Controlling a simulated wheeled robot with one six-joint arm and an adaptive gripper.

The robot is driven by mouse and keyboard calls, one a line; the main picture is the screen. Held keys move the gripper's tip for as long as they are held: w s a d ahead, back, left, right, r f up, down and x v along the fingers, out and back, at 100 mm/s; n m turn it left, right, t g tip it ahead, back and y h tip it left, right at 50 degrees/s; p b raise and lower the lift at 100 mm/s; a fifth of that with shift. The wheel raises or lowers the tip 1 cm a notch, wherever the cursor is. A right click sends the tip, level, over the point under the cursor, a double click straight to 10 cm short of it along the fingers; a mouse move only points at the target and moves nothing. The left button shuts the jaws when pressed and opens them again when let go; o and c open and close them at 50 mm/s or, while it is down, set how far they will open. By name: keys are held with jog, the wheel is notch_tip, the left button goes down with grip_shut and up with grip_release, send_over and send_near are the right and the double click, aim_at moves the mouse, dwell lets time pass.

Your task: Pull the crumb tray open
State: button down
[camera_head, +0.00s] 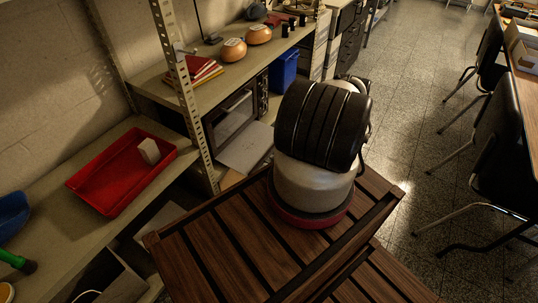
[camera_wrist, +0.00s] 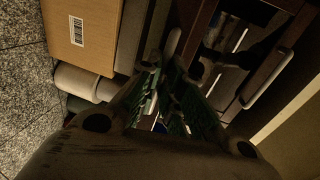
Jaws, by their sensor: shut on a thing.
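My gripper (camera_wrist: 172,78) shows in the wrist view with its green-padded fingers close together. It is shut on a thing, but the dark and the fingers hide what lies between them. A narrow pale grey piece (camera_wrist: 172,43) shows just beyond the fingertips. A dark brown front with a rounded grey handle (camera_wrist: 267,79) stands to the right of the fingers. I cannot make out the crumb tray for certain in either view. In the head view a dark oven-like box with a glass front (camera_head: 231,122) stands under the shelf. My gripper is not visible there.
In the wrist view a cardboard box with a label (camera_wrist: 80,32) and pale rolls (camera_wrist: 78,82) are at the left. In the head view a red tray (camera_head: 99,191) lies on the left bench. Chairs (camera_head: 495,150) line the right, with open floor (camera_head: 405,100) between.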

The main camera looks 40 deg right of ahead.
jog(key=shift+s+d, duration=0.1)
jog(key=shift+s, duration=0.15)
jog(key=c, duration=1.9)
grip_release()
jog(key=shift+o, duration=0.2)
jog(key=v, duration=1.2)
